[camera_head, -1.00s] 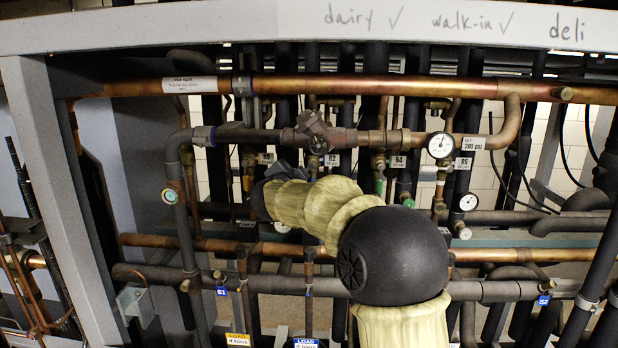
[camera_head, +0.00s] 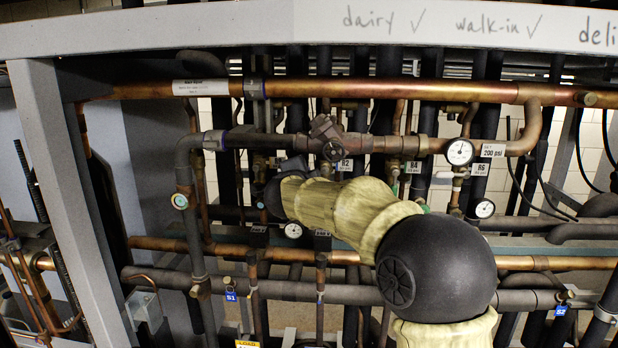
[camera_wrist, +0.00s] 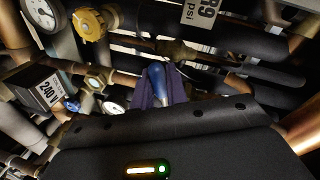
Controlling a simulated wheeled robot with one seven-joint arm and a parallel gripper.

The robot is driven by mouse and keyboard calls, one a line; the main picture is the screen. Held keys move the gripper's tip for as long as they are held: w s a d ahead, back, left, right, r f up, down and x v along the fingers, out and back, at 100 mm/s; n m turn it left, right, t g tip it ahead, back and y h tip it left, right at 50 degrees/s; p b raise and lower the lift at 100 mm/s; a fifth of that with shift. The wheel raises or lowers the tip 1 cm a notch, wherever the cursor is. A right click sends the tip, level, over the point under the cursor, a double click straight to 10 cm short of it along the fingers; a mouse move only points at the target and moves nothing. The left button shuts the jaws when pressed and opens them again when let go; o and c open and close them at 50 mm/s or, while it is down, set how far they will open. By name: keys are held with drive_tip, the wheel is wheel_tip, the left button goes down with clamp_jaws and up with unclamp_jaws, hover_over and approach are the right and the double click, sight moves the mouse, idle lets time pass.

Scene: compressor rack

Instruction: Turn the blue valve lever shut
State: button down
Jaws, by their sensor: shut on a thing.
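The blue valve lever (camera_wrist: 157,76) shows in the wrist view, its rounded end between the two purple fingers of my gripper (camera_wrist: 160,88). My gripper is shut on it. The lower part of the lever is hidden between the fingers, so I cannot tell its exact angle to the pipe. In the head view, my gripper (camera_head: 276,190) is a dark shape at the end of my arm, among the pipes under the upper copper line. The lever cannot be made out there.
A yellow valve knob (camera_wrist: 92,24), a white gauge (camera_wrist: 40,14) and a box marked 240V (camera_wrist: 46,92) crowd the left of the wrist view. In the head view, a copper header (camera_head: 400,89) and a dark lower pipe (camera_head: 340,293) run across the rack.

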drive_tip(key=c, duration=1.5)
unclamp_jaws()
drive_tip(key=shift+o, duration=0.2)
drive_tip(key=b+v, duration=0.5)
drive_tip(key=v, duration=1.2)
drive_tip(key=shift+s, duration=0.2)
